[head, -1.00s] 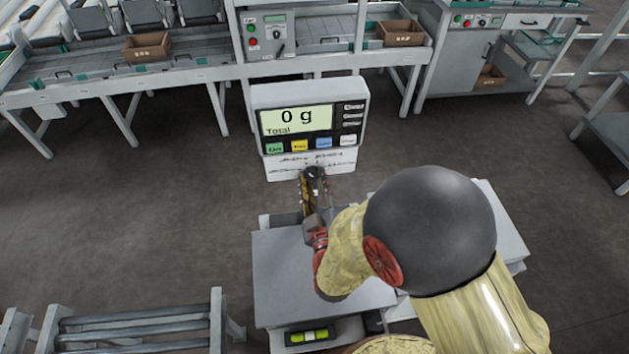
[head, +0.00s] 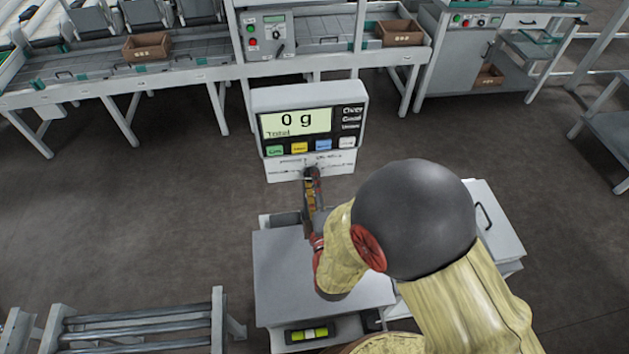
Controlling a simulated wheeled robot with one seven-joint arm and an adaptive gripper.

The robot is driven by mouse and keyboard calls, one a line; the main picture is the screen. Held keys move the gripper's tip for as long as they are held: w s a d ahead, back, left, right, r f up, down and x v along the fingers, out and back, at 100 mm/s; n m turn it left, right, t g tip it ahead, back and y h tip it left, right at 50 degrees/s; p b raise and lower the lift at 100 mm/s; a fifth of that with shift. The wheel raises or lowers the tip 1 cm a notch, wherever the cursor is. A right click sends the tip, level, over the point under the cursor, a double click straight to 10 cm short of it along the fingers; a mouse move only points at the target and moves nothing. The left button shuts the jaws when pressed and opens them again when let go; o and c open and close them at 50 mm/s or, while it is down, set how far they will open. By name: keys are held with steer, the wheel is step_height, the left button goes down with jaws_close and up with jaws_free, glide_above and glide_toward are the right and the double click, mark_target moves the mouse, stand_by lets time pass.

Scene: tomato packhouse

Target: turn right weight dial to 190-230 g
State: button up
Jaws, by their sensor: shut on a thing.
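The scale display (head: 303,118) stands upright in the middle of the head view and reads 0 g, with "Total" below the number. Under its coloured buttons is a white lower panel (head: 284,170) with small dark markings. My gripper (head: 311,175) reaches to this panel and is shut at its right-of-centre part. The right weight dial is hidden behind the gripper fingers, so its setting cannot be read. The grey weighing plate (head: 275,270) lies below my arm and is empty where it shows.
A grey cabinet with a handle (head: 490,225) stands right of the scale, partly behind my arm. A roller rack (head: 140,325) is at the lower left. A long sorting bench (head: 190,75) with cardboard boxes (head: 147,47) runs along the back. Open floor lies between.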

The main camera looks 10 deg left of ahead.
steer(key=shift+f+n, duration=0.1)
steer(key=shift+n, duration=0.4)
steer(key=o, duration=1.2)
steer(key=v, duration=1.2)
